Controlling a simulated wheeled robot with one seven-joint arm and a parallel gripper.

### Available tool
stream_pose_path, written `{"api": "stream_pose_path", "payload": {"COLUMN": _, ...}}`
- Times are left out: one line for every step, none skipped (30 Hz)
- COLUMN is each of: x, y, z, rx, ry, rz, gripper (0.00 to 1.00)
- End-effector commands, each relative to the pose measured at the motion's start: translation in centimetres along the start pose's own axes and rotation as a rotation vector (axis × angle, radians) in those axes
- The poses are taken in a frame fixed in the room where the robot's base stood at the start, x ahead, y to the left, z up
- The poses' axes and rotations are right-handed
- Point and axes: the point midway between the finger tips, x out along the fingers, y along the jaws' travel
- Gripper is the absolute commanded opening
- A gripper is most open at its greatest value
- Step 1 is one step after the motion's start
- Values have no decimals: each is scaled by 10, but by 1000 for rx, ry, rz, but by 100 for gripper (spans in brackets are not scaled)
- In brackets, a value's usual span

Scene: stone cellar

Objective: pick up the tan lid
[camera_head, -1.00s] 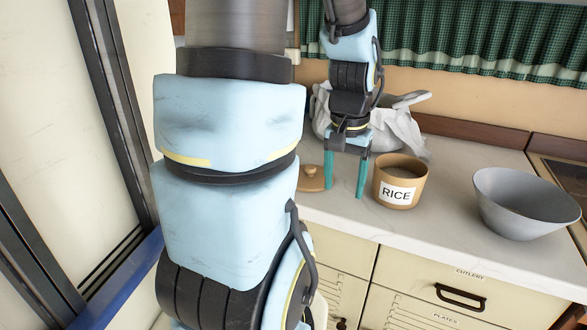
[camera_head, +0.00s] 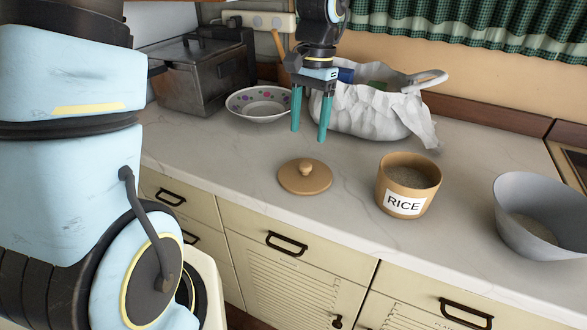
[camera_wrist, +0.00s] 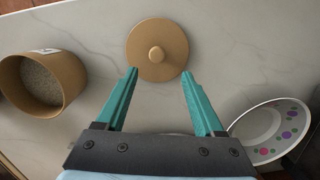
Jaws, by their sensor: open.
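The tan lid (camera_head: 304,178) is a round flat disc with a small knob, lying on the pale countertop. My gripper (camera_head: 309,136) is open and empty, raised above the counter behind the lid, its two teal fingers pointing down. In the wrist view the lid (camera_wrist: 157,50) shows whole, just beyond the fingertips, with its knob centred between the lines of the two fingers. My gripper (camera_wrist: 160,73) is apart from the lid there.
The open rice canister (camera_head: 408,185) stands right of the lid. A grey bowl (camera_head: 540,215) is further right. The counter around the lid is clear.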

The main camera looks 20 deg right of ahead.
Motion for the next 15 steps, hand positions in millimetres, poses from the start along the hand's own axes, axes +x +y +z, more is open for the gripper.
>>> {"api": "stream_pose_path", "payload": {"x": 8, "y": 0, "z": 2, "rx": 1, "ry": -5, "rz": 1, "gripper": 70}}
{"api": "stream_pose_path", "payload": {"x": 13, "y": 0, "z": 1, "rx": 0, "ry": -5, "rz": 1, "gripper": 70}}
{"api": "stream_pose_path", "payload": {"x": 19, "y": 0, "z": 1, "rx": -1, "ry": -4, "rz": 1, "gripper": 70}}
{"api": "stream_pose_path", "payload": {"x": 22, "y": 0, "z": 1, "rx": -1, "ry": -4, "rz": 1, "gripper": 70}}
{"api": "stream_pose_path", "payload": {"x": 26, "y": 0, "z": 1, "rx": -1, "ry": -3, "rz": 1, "gripper": 70}}
{"api": "stream_pose_path", "payload": {"x": 29, "y": 0, "z": 1, "rx": -1, "ry": -3, "rz": 1, "gripper": 70}}
{"api": "stream_pose_path", "payload": {"x": 31, "y": 0, "z": 1, "rx": -1, "ry": -2, "rz": 0, "gripper": 70}}
{"api": "stream_pose_path", "payload": {"x": 32, "y": 0, "z": 1, "rx": -1, "ry": -1, "rz": 0, "gripper": 70}}
{"api": "stream_pose_path", "payload": {"x": 34, "y": 0, "z": 1, "rx": -1, "ry": -1, "rz": 0, "gripper": 70}}
{"api": "stream_pose_path", "payload": {"x": 36, "y": 0, "z": 1, "rx": -1, "ry": -1, "rz": 0, "gripper": 70}}
{"api": "stream_pose_path", "payload": {"x": 38, "y": 1, "z": 2, "rx": -1, "ry": -2, "rz": 0, "gripper": 70}}
{"api": "stream_pose_path", "payload": {"x": 43, "y": 2, "z": 2, "rx": -2, "ry": -3, "rz": 1, "gripper": 70}}
{"api": "stream_pose_path", "payload": {"x": 47, "y": 2, "z": 3, "rx": -1, "ry": -5, "rz": 2, "gripper": 70}}
{"api": "stream_pose_path", "payload": {"x": 51, "y": 3, "z": 3, "rx": 0, "ry": -5, "rz": 2, "gripper": 70}}
{"api": "stream_pose_path", "payload": {"x": 57, "y": 4, "z": 3, "rx": -1, "ry": -6, "rz": 1, "gripper": 70}}
